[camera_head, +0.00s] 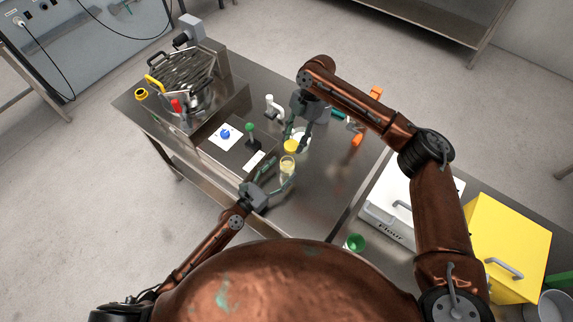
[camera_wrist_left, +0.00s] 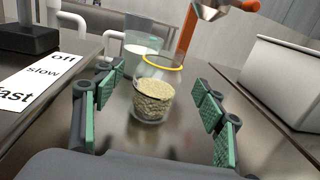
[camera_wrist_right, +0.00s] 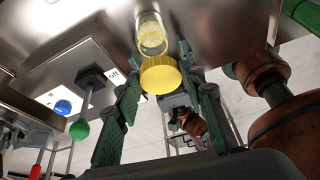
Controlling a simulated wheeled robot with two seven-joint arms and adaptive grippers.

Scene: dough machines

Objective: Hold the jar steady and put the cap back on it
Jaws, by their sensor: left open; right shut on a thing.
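The clear jar (camera_head: 287,166), with pale grainy contents and a yellow rim, stands upright on the metal table. In the left wrist view the jar (camera_wrist_left: 152,100) appears between the spread fingers of my left gripper (camera_head: 279,173), which is open with a visible gap on each side. My right gripper (camera_head: 297,143) is shut on the yellow cap (camera_head: 291,147), beyond the jar in the head view. In the right wrist view the cap (camera_wrist_right: 160,76) sits between the fingertips, with the jar (camera_wrist_right: 152,35) beyond it, apart from the cap.
A white-filled glass (camera_wrist_left: 138,45) stands close behind the jar. A lever with a green knob (camera_head: 249,127) and a blue button (camera_head: 225,134) are to the left. The table in front right of the jar is clear.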

